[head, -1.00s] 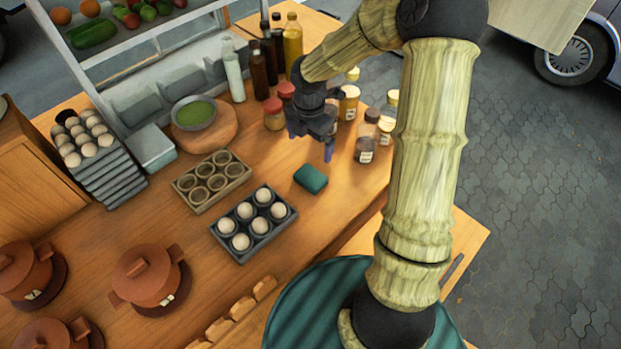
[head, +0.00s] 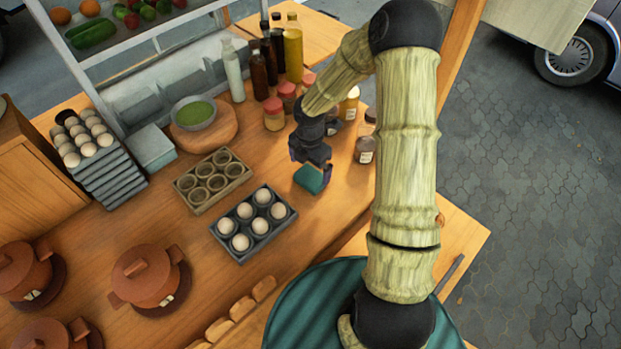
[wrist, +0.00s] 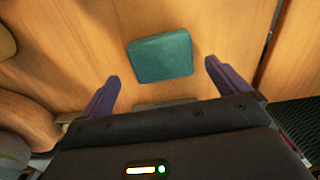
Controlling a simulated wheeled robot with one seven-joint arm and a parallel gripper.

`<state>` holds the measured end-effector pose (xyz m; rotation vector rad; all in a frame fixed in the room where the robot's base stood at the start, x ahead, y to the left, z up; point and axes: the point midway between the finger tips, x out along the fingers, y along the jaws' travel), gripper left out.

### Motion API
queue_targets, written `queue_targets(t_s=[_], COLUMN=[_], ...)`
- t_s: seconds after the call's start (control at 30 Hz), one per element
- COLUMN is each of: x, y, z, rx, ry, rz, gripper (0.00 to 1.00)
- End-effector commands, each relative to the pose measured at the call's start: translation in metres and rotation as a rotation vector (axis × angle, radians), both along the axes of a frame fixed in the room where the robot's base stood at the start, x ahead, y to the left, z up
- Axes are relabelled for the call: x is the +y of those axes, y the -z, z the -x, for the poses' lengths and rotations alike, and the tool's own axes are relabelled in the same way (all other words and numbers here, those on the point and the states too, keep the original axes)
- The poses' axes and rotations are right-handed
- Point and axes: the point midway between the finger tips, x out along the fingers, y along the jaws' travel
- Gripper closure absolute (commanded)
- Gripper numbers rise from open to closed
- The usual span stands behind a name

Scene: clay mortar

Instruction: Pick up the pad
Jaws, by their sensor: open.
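The pad (head: 309,180) is a small teal block with rounded corners, lying flat on the wooden counter to the right of the egg tray. My gripper (head: 310,172) is above it in the head view and hides part of it. In the wrist view the pad (wrist: 160,56) lies ahead of my gripper (wrist: 162,80), between the lines of the two purple fingers. The fingers are wide apart with nothing between them, and the pad appears apart from both.
A dark tray of white eggs (head: 270,239) and an empty cup tray (head: 190,203) stand left of the pad. Jars (head: 364,150) and bottles (head: 293,55) stand behind my gripper. The wooden counter (head: 328,217) is clear in front of the pad, up to its right edge.

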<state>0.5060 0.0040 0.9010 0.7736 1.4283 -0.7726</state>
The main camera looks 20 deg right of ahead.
Motion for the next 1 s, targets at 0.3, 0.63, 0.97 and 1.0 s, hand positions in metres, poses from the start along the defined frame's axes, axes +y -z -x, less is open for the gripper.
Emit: queue_targets(t_s=[0.3,0.63,0.97,1.0], x=[-0.002,-0.002,-0.002,-0.002], y=[0.043,0.049,0.049,0.049], z=[0.002,0.001,0.001,0.001], rx=[0.002,0.000,0.000,0.000], ry=[-0.002,0.000,0.000,0.000], rz=[0.001,0.001,0.001,0.001], gripper=[0.00,0.00,0.10,0.18])
